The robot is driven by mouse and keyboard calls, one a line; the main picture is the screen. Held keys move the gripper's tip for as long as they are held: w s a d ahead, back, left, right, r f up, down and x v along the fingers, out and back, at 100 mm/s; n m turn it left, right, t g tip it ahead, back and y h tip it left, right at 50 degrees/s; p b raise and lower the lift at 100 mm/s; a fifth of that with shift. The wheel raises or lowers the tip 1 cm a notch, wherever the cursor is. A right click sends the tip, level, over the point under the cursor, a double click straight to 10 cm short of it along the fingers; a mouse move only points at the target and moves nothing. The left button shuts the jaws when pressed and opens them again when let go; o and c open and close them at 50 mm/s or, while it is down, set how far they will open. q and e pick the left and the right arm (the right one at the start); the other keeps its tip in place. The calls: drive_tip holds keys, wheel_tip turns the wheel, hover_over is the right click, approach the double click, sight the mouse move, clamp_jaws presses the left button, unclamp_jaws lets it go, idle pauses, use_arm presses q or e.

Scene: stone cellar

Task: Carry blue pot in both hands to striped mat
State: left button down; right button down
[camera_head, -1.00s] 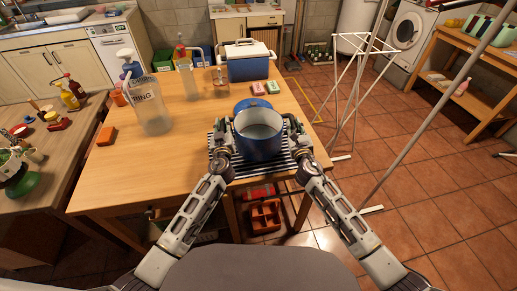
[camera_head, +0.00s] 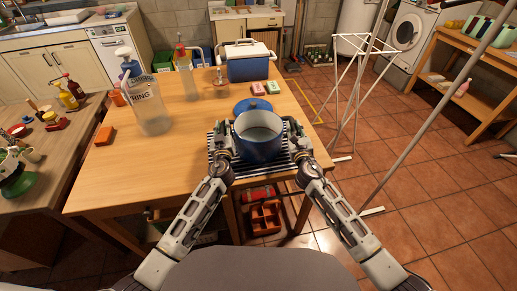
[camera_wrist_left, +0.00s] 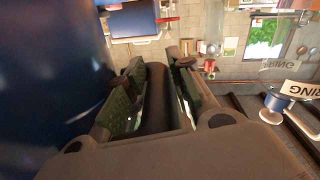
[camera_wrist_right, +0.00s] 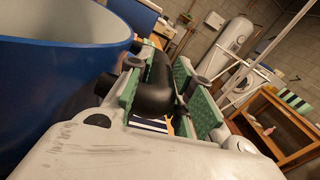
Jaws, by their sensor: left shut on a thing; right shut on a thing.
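The blue pot (camera_head: 258,149) is upright and open-topped, with a pale inside, over the striped mat (camera_head: 241,171) at the table's near edge. Dark and light stripes show around its left, front and right; its underside is hidden, so I cannot tell whether it touches the mat. My left gripper (camera_head: 224,142) is shut on the pot's left side handle, a dark bar between the green pads in the left wrist view (camera_wrist_left: 152,100). My right gripper (camera_head: 293,136) is shut on the right handle, also dark in the right wrist view (camera_wrist_right: 155,88).
A blue lid (camera_head: 253,105) lies just behind the pot. Pink and green blocks (camera_head: 258,88), a blue cooler (camera_head: 247,65) and a large clear bottle (camera_head: 147,105) stand farther back. The table's left half is mostly clear. A drying rack (camera_head: 355,85) stands right.

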use_arm(q)
drive_tip(key=shift+f, duration=0.1)
use_arm(e)
drive_tip(key=shift+f, duration=0.1)
use_arm(q)
drive_tip(key=c, duration=1.5)
unclamp_jaws()
drive_tip(key=shift+f, duration=0.1)
use_arm(e)
drive_tip(key=c, duration=1.5)
unclamp_jaws()
drive_tip(key=shift+f, duration=0.1)
drive_tip(key=shift+c, duration=0.2)
use_arm(q)
drive_tip(key=shift+o, duration=1.2)
drive_tip(key=shift+s, duration=0.1)
use_arm(e)
drive_tip(key=shift+o, duration=1.4)
use_arm(q)
drive_tip(key=shift+s+d, duration=0.1)
